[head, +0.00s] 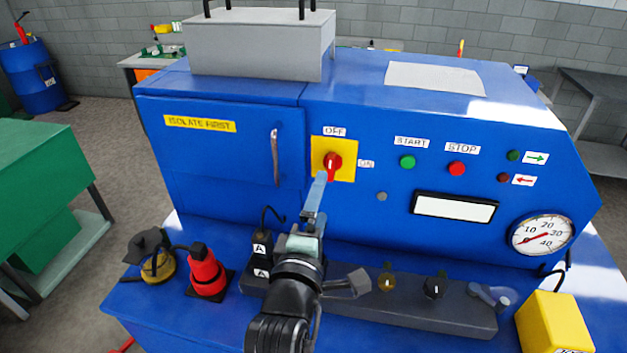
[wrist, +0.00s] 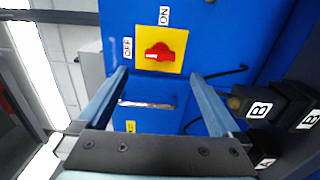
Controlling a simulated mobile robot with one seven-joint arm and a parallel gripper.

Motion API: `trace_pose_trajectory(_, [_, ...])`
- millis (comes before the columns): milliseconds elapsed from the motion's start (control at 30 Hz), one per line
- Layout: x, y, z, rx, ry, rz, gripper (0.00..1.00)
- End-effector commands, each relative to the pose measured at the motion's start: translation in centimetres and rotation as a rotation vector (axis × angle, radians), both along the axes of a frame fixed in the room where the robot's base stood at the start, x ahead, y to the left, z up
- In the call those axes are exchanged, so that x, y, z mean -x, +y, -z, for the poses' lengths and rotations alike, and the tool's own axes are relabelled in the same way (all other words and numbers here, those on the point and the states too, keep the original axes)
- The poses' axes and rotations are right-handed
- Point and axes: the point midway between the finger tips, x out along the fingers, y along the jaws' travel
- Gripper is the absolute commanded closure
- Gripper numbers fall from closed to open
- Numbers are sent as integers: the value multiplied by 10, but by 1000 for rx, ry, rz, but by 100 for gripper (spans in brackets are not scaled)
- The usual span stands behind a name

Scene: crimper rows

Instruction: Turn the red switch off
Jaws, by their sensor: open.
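The red switch (head: 333,162) is a rotary knob on a yellow plate (head: 347,146) on the blue cabinet front. In the head view, OFF is printed above the plate and ON to its right. In the wrist view the red switch (wrist: 160,52) shows whole, its long side running roughly left-right, with OFF at the left and ON above. Which end is its pointer is unclear. My gripper (head: 320,178) is open and empty, just below the switch in the head view. In the wrist view my gripper (wrist: 158,76) has its fingers spread either side, short of the knob.
A door handle (head: 275,157) is left of the switch. Green (head: 407,162) and red (head: 457,168) buttons and a gauge (head: 541,235) are to the right.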

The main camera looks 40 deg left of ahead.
Motion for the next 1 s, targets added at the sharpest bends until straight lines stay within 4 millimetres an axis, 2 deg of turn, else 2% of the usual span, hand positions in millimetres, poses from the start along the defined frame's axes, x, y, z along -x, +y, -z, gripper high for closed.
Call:
trace_pose_trajectory(100, [18,-10,4,-3,2,0,0])
trace_pose_trajectory(333, [36,-21,2,0,0,-1,0])
trace_pose_trajectory(1000, [39,-23,0,2,-1,0,0])
